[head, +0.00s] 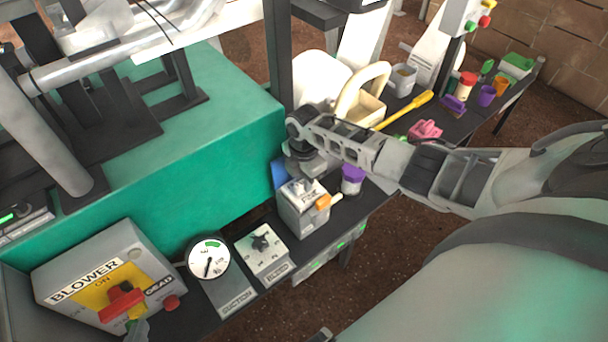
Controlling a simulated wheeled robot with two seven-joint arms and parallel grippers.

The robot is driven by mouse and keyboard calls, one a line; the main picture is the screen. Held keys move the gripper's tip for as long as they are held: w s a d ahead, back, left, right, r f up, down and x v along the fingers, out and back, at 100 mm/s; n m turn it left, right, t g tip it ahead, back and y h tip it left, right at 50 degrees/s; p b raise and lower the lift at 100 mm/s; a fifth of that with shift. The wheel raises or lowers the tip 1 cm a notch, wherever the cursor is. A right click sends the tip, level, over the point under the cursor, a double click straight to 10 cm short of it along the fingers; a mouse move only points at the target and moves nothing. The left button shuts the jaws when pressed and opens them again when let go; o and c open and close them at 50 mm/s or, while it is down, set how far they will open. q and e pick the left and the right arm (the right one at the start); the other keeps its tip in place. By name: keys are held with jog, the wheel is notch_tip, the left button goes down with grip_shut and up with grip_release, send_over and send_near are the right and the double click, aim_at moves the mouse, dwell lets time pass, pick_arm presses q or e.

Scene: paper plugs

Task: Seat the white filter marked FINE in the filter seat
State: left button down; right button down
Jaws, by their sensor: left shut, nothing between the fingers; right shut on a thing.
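My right gripper (312,165) reaches in from the right and points down just above a small grey box (301,217) with an orange tab (323,202) and a pale lever. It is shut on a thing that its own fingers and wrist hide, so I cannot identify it. The top of the box is partly covered by the gripper, and I cannot tell whether they touch. I cannot make out the FINE mark on any filter, and I cannot tell whether this box is the filter seat. My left gripper is not clearly in view.
A blower box (85,268) with a red switch, a suction gauge (208,258) and a bleed dial box (262,252) line the near bench. A purple-topped jar (352,180) stands beside the grey box.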

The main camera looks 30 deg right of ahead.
pick_arm(q)
jog(key=shift+f, duration=0.15)
jog(key=shift+w+r+p, duration=0.15)
jog(key=shift+r+p, duration=0.2)
jog(key=shift+r, duration=0.2)
dwell(1.3)
jog(key=shift+f, duration=0.2)
jog(key=shift+r+p, duration=0.6)
jog(key=shift+r, duration=0.15)
dwell(5.0)
